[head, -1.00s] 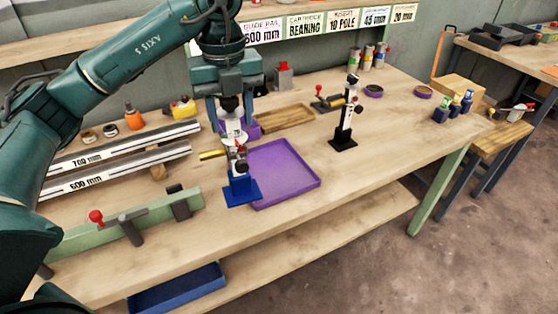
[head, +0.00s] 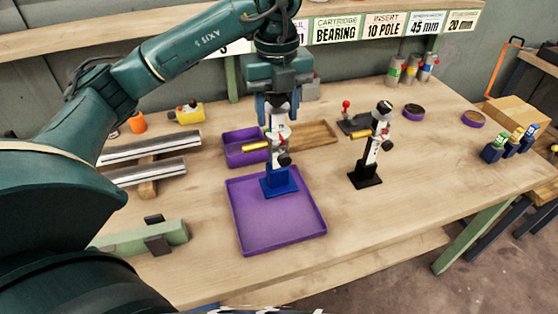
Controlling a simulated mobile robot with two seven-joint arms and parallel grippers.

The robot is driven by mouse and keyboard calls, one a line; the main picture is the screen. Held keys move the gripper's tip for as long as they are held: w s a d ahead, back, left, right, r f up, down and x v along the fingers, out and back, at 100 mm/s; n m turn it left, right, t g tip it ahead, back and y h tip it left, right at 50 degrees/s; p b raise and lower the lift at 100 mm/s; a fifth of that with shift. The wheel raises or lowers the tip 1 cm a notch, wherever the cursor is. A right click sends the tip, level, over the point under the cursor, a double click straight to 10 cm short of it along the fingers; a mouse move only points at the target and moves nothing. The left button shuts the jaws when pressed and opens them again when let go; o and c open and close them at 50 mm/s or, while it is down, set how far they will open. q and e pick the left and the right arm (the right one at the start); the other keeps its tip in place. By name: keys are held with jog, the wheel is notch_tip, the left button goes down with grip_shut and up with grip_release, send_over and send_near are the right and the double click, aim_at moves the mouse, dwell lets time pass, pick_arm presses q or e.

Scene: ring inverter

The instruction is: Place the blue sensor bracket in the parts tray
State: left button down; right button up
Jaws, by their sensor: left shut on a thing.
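The blue sensor bracket has a blue base (head: 280,181), a white upright and a brass-coloured cylinder sticking out to the left. My left gripper (head: 278,110) points down and is shut on the top of its upright. The bracket is upright, with its base over the back middle part of the large purple parts tray (head: 280,225). I cannot tell whether the base touches the tray floor. The rest of the tray is empty. My right gripper is out of view.
A similar bracket with a black base (head: 365,180) stands right of the tray. A smaller purple tray (head: 240,155) and a wooden tray (head: 318,135) lie behind. Metal rails (head: 150,148) lie to the left.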

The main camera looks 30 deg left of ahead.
aim_at(277, 166)
pick_arm(q)
notch_tip(277, 166, down, 2)
jog(key=shift+s+f, duration=0.1)
jog(key=shift+f, duration=0.15)
notch_tip(277, 166, down, 4)
jog(key=shift+r, duration=0.2)
jog(key=shift+f, duration=0.3)
jog(key=shift+f, duration=0.2)
jog(key=c, duration=0.7)
grip_release()
jog(key=shift+c, duration=0.2)
jog(key=shift+r, duration=0.1)
